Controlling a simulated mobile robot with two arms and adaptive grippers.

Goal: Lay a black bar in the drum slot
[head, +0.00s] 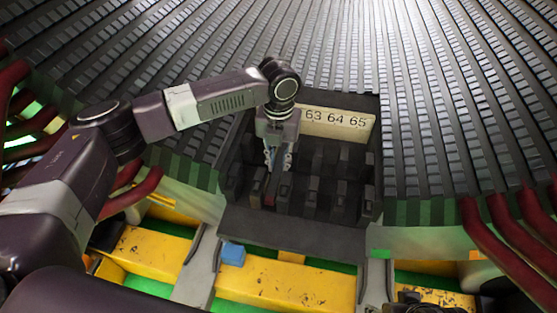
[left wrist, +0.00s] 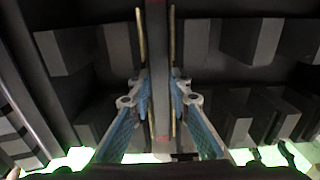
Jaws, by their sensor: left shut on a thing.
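My left gripper (head: 277,168) reaches down into a dark recess in the drum (head: 450,90), below the label plate (head: 338,123) numbered 63 64 65. In the left wrist view, its two blue-sided fingers (left wrist: 159,95) are shut on a narrow black bar (left wrist: 161,60) with a reddish mark. The bar runs lengthwise between the fingers, along a gap between dark blocks. Whether it touches the slot floor cannot be told. In the head view, the gripper hides most of the bar. My right gripper does not show clearly.
Dark upright blocks (head: 340,195) stand in rows around the gripper, leaving narrow gaps. Red curved bars (head: 490,240) stick out at both sides of the drum. Yellow beams (head: 285,287) and a blue block (head: 232,254) lie in front, below the dark ledge (head: 300,235).

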